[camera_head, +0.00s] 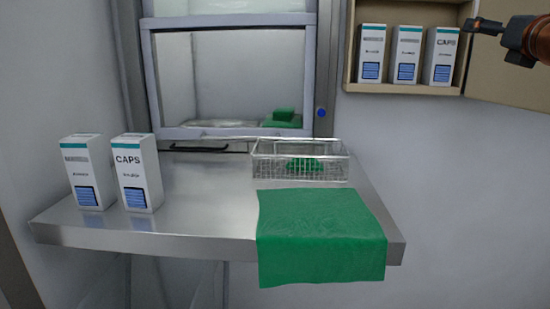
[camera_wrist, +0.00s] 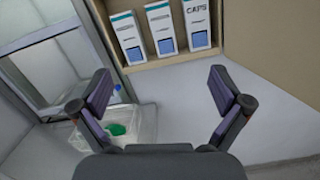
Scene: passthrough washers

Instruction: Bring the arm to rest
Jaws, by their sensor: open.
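My gripper (camera_wrist: 160,92) is open and empty in the wrist view, its two fingers spread wide with grey wall and the cabinet beyond them. In the head view my gripper (camera_head: 488,27) shows at the top right, in front of the open cabinet door and close to the right-hand box in the cabinet. From this angle I cannot tell whether it touches anything. The copper-coloured wrist part of my arm reaches in from the right edge.
A wall cabinet (camera_head: 350,75) holds three white boxes (camera_head: 404,55). The steel table (camera_head: 205,200) bears two white boxes (camera_head: 138,172), a wire basket (camera_head: 262,168) with a green item inside, and a green cloth (camera_head: 320,235) over its front edge. A washer window (camera_head: 235,75) stands behind.

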